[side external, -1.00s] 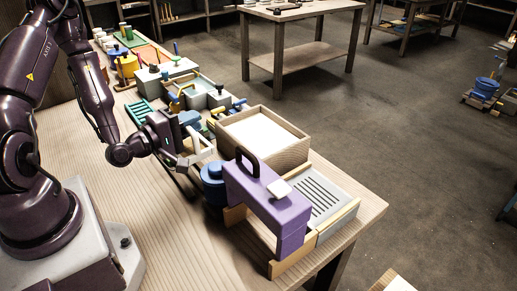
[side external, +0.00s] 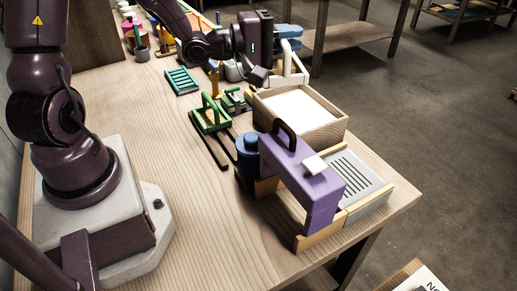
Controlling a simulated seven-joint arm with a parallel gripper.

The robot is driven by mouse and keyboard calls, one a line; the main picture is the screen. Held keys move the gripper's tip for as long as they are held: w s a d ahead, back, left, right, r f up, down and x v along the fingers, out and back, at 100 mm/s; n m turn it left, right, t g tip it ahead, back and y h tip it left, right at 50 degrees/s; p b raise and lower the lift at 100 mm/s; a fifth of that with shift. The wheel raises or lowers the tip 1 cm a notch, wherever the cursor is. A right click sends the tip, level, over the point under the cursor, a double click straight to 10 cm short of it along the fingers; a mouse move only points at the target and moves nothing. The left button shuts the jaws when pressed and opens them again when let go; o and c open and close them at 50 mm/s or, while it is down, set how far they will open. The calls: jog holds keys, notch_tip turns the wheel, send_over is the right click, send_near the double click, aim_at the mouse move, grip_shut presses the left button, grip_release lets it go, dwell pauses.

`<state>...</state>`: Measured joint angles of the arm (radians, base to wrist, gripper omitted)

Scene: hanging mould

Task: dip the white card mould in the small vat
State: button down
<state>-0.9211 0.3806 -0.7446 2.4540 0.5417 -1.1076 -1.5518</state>
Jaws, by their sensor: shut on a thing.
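My gripper (side external: 268,76) is at the top middle, beyond the wooden box. It is shut on the white card mould (side external: 292,66), a white frame with a looped handle on top. The mould is upright, behind the box's far left corner; I cannot tell whether it touches anything below. The wooden-walled box (side external: 327,131) holds a flat white filling. I cannot tell whether this box is the small vat; my arm and gripper hide much of what stands behind.
A purple press-like block (side external: 300,170) with a black handle stands in front, beside a blue pot (side external: 250,146) and a slotted grey tray (side external: 352,182). A green frame (side external: 208,118) sits by dark rails. A teal rack (side external: 181,81) lies farther back.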

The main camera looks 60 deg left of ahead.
jog(key=s+a+f+y, duration=0.1)
jog(key=a+f, duration=0.1)
jog(key=a+f+n+y, duration=0.1)
jog(key=a+f, duration=0.1)
jog(key=s+a+f+n, duration=0.1)
jog(key=a+f, duration=0.1)
jog(key=f, duration=0.1)
jog(key=shift+s+t+y, duration=0.3)
jog(key=shift+y, duration=0.1)
jog(key=s+a+f+n+y, duration=0.2)
jog(key=s+a+f+y, duration=0.1)
jog(key=f, duration=0.4)
jog(key=s+a, duration=0.1)
jog(key=s, duration=0.1)
jog(key=shift+s+f+y, duration=0.35)
jog(key=shift+s+y, duration=0.05)
jog(key=shift+a+f, duration=0.1)
notch_tip(320, 180, down, 9)
jog(key=shift+f, duration=0.2)
jog(key=shift+f, duration=0.2)
jog(key=c, duration=1.1)
grip_release()
